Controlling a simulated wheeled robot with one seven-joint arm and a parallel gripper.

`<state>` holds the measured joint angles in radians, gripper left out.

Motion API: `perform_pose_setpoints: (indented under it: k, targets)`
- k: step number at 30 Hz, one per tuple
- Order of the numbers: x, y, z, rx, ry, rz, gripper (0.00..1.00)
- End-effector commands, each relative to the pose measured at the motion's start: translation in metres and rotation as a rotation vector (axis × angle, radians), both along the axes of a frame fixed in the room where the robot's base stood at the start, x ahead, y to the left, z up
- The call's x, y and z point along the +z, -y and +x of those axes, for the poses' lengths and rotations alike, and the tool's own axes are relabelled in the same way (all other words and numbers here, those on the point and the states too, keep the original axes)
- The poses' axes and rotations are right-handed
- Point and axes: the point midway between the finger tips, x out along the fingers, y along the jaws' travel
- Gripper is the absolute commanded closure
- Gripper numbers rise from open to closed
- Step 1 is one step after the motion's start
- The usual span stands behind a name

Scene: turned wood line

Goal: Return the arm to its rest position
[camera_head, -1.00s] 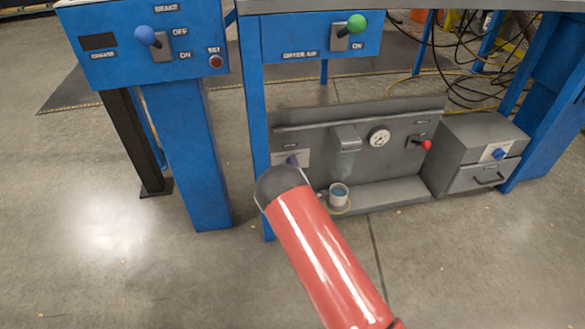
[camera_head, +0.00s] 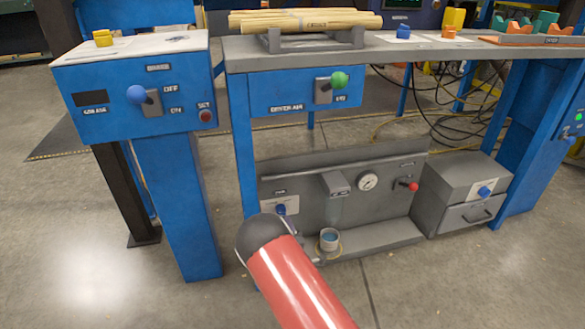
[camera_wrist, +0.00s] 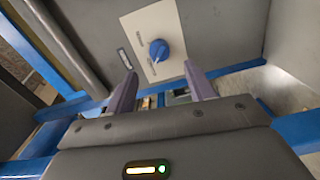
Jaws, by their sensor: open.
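My red arm (camera_head: 295,285) with its dark rounded joint reaches up from the bottom middle of the head view. My gripper (camera_wrist: 157,82) shows in the wrist view with its two purple-grey fingers apart and nothing between them. Beyond the fingertips is a blue knob (camera_wrist: 158,50) on a pale plate of a grey panel. The fingers look apart from the knob, though the exact distance is hard to tell. My gripper is hidden behind the arm in the head view.
A blue pedestal (camera_head: 180,205) with a blue-balled lever stands left. A workbench (camera_head: 240,57) carries a wood bundle (camera_head: 305,20). Below it are a grey panel (camera_head: 300,205) with a gauge, a small cup (camera_head: 329,239) and a grey drawer box (camera_head: 460,190). The front floor is open.

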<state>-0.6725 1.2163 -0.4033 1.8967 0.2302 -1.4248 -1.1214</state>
Motion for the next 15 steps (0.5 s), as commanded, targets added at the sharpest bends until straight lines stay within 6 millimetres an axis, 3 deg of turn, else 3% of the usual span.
perform_pose_setpoints:
  k: [5,10,15]
  targets:
    - [0.016,0.008,0.007,-0.035,-0.036,0.045,0.46]
    - [0.066,0.035,0.022,-0.153,-0.181,0.217,0.46]
    - [0.124,0.068,0.017,-0.275,-0.364,0.436,0.46]
